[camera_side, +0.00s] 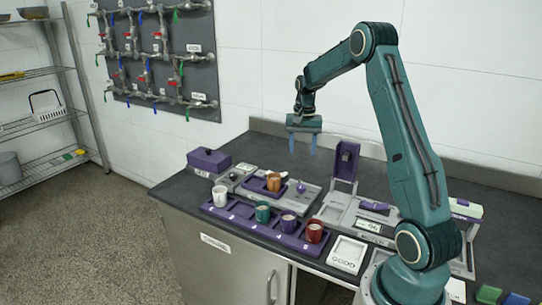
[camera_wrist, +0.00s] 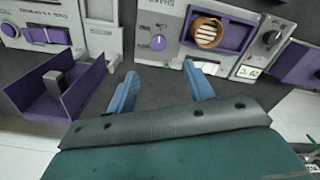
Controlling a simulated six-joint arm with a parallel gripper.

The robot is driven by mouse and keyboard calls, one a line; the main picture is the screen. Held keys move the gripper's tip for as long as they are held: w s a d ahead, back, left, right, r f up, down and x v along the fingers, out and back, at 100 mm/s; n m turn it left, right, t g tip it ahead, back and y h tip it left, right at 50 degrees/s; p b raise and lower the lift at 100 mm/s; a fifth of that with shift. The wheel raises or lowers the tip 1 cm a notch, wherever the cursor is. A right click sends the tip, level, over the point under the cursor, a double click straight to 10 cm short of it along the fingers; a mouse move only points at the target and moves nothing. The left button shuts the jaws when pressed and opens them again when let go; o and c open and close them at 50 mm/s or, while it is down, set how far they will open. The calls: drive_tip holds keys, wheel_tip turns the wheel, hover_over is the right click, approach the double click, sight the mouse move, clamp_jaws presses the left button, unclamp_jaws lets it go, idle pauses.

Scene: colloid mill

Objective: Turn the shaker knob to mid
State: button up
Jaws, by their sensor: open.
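The shaker (camera_side: 285,196) is a grey panel unit with a purple tray holding an orange-brown cup (camera_side: 274,182). In the wrist view the cup (camera_wrist: 208,32) sits in the tray, right of a round purple knob (camera_wrist: 158,42) on the unit's face by its partly cut-off label. The knob also shows in the side view (camera_side: 300,187). Its setting is too small to read. My gripper (camera_side: 302,148) is open and empty, fingers pointing down, above the bench behind the shaker. In the wrist view the blue fingertips (camera_wrist: 160,70) lie apart, just below the knob in the picture, not touching it.
A unit with a black knob (camera_wrist: 272,37) and a purple box (camera_side: 209,160) stand left of the shaker in the side view. A purple rack (camera_side: 215,211) with several cups lies in front. An upright purple lid (camera_side: 345,160) stands to its right.

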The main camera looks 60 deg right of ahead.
sight(301, 186)
drive_tip(key=shift+d+f, duration=0.35)
drive_tip(key=shift+d, duration=0.05)
drive_tip(key=shift+f, duration=0.15)
wheel_tip(301, 186, down, 13)
drive_tip(key=shift+f, duration=0.2)
idle(0.4)
drive_tip(key=c, duration=1)
